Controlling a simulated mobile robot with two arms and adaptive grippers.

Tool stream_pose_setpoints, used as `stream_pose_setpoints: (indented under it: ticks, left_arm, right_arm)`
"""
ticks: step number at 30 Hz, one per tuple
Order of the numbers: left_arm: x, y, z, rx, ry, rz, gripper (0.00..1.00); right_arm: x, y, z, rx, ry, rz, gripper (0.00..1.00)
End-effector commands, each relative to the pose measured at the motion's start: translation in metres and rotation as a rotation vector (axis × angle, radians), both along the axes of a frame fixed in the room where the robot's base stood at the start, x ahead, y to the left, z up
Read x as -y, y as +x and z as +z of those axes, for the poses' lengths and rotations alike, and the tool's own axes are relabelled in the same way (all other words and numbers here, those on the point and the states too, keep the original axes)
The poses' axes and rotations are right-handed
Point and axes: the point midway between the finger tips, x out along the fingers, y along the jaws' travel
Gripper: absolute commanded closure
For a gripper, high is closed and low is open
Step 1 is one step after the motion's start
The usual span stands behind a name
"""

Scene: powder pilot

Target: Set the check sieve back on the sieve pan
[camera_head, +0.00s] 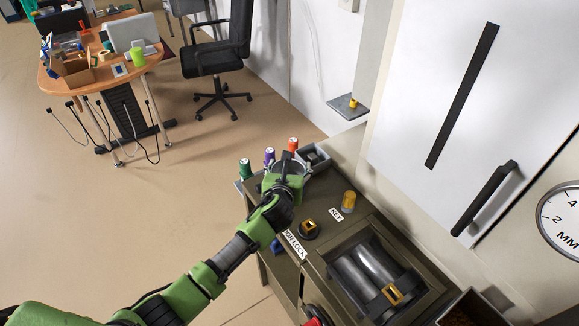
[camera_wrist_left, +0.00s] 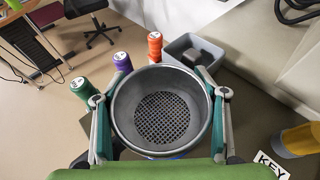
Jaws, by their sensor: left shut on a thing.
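The check sieve (camera_wrist_left: 163,112) is a grey round metal cup with a perforated bottom, seen from above in the left wrist view. My left gripper (camera_wrist_left: 158,100) is shut on it, with one finger on each side of its rim. In the head view the left gripper (camera_head: 285,172) is over the far end of the dark green counter (camera_head: 329,233) and hides most of the sieve. I cannot make out the sieve pan; a thin blue edge shows below the sieve. Whether the sieve touches anything underneath is hidden. My right gripper is not in view.
Green (camera_head: 245,169), purple (camera_head: 269,157) and orange (camera_head: 292,146) capped bottles stand close behind the gripper. A grey bin (camera_wrist_left: 196,50) is beside them. A yellow cylinder (camera_head: 348,200), a KEY label (camera_head: 336,214) and a black-and-yellow knob (camera_head: 309,228) are nearer on the counter.

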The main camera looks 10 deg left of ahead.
Motion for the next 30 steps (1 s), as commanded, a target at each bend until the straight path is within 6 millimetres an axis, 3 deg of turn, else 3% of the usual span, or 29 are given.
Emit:
stream_pose_setpoints:
  ticks: [10,11,12,13,20,23,30]
  left_arm:
    - [-0.0002,0.0003,-0.0074,0.0,0.0,0.0,0.71]
    - [-0.0002,0.0003,-0.0068,0.001,0.0,0.0,0.3]
    - [-0.0002,0.0002,-0.0066,0.001,-0.001,0.0,0.19]
    - [-0.0002,0.0002,-0.0066,0.0,-0.001,0.0,0.15]
    - [-0.0002,0.0002,-0.0067,0.0,-0.001,0.0,0.15]
    - [-0.0003,-0.0001,-0.0074,-0.001,-0.001,0.001,0.03]
    - [-0.0003,-0.0001,-0.0072,-0.001,-0.001,0.0,0.03]
  right_arm:
    - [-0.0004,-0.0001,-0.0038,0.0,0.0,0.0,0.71]
    - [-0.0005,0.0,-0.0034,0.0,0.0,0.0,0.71]
    - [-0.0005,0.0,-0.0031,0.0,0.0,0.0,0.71]
    - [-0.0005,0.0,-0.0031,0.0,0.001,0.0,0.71]
    - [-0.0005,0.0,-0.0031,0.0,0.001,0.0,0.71]
    - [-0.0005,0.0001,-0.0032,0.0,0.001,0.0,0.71]
    - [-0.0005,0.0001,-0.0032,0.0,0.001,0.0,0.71]
